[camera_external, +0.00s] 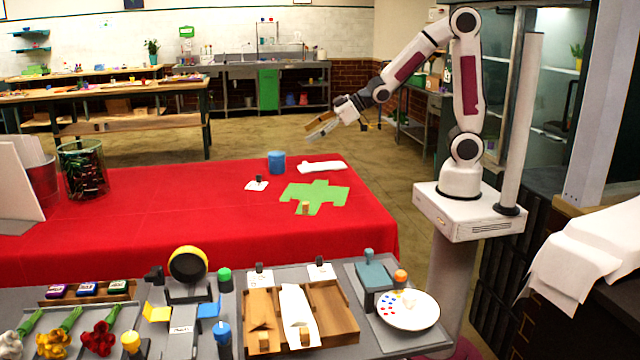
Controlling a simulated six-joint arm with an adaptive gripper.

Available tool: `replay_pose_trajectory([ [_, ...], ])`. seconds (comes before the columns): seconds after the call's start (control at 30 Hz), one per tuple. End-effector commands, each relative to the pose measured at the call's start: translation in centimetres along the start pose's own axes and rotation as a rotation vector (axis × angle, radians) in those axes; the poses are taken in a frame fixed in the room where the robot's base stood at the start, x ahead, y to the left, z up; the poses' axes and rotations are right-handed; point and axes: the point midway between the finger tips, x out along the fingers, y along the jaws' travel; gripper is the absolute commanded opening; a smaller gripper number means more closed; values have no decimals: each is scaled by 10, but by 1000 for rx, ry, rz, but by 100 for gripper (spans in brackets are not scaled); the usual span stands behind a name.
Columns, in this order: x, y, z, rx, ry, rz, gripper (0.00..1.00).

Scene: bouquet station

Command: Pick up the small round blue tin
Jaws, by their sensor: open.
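A small round blue tin (276,162) stands upright near the back edge of the red-covered table (150,225). My gripper (318,130) is in the air above and to the right of the tin, apart from it. Its fingers point down and to the left, and it is open with nothing seen between them.
A white folded cloth (321,167) lies right of the tin, and a white card with a dark knob (257,184) lies in front of it. A green cut-out sheet (318,193) lies further forward. The red cloth's middle is clear.

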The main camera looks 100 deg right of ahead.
Motion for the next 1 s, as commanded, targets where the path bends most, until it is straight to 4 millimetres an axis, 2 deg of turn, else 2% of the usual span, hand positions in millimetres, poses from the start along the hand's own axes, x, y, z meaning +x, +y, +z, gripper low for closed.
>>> replay_pose_trajectory([
  [0.2,35,9,7,12,66,-42,63],
  [0.5,70,16,19,51,167,-123,63],
  [0.7,83,17,27,80,220,-172,63],
  [1.0,86,17,29,94,243,-191,63],
])
